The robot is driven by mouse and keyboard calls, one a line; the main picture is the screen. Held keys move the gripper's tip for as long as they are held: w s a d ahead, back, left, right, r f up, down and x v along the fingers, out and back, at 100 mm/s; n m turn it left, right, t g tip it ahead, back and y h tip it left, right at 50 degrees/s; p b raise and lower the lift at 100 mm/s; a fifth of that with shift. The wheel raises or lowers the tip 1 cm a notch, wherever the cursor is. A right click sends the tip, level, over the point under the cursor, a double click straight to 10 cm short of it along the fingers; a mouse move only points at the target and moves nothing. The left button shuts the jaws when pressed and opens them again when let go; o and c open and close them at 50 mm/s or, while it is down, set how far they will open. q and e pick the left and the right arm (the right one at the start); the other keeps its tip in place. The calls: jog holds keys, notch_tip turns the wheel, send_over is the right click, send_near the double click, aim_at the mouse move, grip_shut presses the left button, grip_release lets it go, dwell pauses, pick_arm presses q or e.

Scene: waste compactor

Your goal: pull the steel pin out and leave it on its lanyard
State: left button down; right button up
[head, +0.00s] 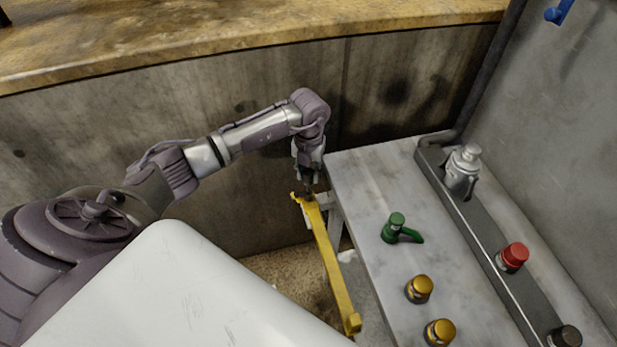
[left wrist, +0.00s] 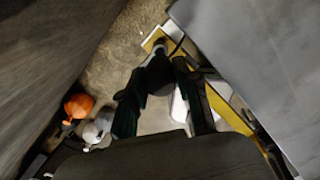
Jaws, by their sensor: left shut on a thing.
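My left gripper (head: 309,188) is at the far end of the yellow bar (head: 330,262), beside the corner of the grey panel. Its fingers are closed around a small dark piece, which I take to be the head of the steel pin (left wrist: 160,76). The rest of the pin is hidden, and I cannot tell how far it sits in its hole. In the left wrist view my left gripper (left wrist: 160,88) has the yellow bar (left wrist: 228,112) to its right. A thin dark line near the bar's end may be the lanyard. My right gripper is not in view.
The grey panel (head: 372,180) carries a green lever (head: 397,228), yellow knobs (head: 420,289) and, on a dark rail, a red button (head: 513,257) and a silver fitting (head: 463,172). A concrete wall (head: 230,200) stands behind. An orange thing (left wrist: 78,106) lies left in the wrist view.

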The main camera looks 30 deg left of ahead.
pick_arm(q)
jog(key=shift+r+p, duration=1.45)
jog(key=shift+r, duration=0.65)
notch_tip(320, 180, up, 7)
jog(key=p, duration=0.5)
jog(key=shift+r, duration=0.15)
dwell(0.6)
jog(key=shift+w+d+b, duration=0.15)
jog(key=shift+w+d, duration=0.3)
jog(key=shift+d, duration=0.65)
jog(key=shift+w+d+b, duration=0.2)
jog(key=shift+w+d, duration=0.2)
jog(key=shift+d, duration=0.75)
jog(key=shift+w+d+b, duration=0.15)
jog(key=shift+w+d, duration=0.3)
jog(key=shift+d, duration=0.65)
jog(key=shift+w+d+b, duration=0.25)
jog(key=shift+w+d, duration=0.1)
jog(key=shift+d, duration=0.55)
jog(key=shift+w+d+b, duration=0.2)
jog(key=shift+w+d, duration=0.15)
jog(key=shift+d, duration=0.6)
jog(key=shift+w+d+b, duration=0.25)
jog(key=shift+w+d, duration=0.1)
jog(key=shift+d, duration=0.55)
jog(key=shift+f, duration=0.2)
jog(key=shift+f+b, duration=0.3)
jog(key=shift+b, duration=0.1)
